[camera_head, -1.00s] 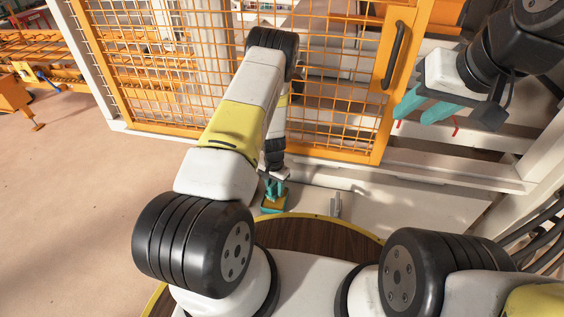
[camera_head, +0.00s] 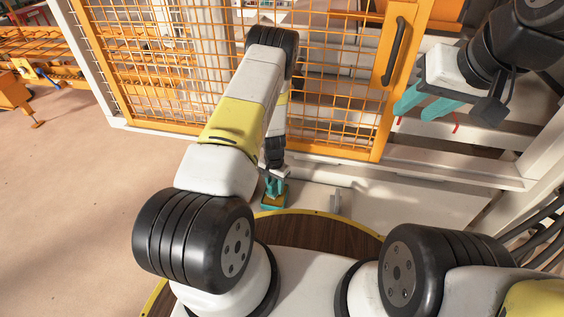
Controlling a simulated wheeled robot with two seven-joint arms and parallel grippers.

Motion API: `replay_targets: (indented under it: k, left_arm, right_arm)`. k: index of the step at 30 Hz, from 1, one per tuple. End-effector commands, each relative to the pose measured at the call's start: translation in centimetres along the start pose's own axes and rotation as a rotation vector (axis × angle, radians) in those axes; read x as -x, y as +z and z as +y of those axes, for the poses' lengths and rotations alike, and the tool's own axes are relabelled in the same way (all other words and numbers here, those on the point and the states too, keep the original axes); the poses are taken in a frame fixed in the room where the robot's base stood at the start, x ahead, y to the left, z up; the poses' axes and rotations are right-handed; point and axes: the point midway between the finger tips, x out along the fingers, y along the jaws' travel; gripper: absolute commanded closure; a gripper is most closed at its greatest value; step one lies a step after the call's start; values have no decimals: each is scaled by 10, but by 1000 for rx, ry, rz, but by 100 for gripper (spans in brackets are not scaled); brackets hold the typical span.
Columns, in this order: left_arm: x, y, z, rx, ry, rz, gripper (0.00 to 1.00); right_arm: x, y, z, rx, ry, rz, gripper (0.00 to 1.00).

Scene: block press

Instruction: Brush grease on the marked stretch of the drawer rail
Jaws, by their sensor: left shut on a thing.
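My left gripper (camera_head: 274,185) points down at a small teal tin with a yellow-brown top (camera_head: 272,200), beyond the round dark platform. It is shut on a thin thing, probably the brush, mostly hidden by the fingers and tin. I cannot tell whether its tip touches the tin's contents. My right gripper (camera_head: 428,103) is open, with its teal fingers apart and nothing seen between them, right of the orange door. Below it runs a pale rail (camera_head: 482,134) with two thin red marks, one near each finger; it may be the drawer rail. No grease shows on it.
An orange mesh door (camera_head: 334,118) with a black handle (camera_head: 395,54) stands behind my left arm. A small grey bracket (camera_head: 335,204) stands right of the tin. Black cables (camera_head: 535,237) curve at the right edge. The floor at left is clear.

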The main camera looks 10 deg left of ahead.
Motion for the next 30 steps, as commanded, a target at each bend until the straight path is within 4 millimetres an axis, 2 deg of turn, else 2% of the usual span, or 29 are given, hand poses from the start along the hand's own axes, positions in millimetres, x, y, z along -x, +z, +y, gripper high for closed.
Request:
replay_targets:
  k: [30]
  left_arm:
    - [-8,0,0,0,0,0,92]
  right_arm:
    - [0,0,0,0,0,0,62]
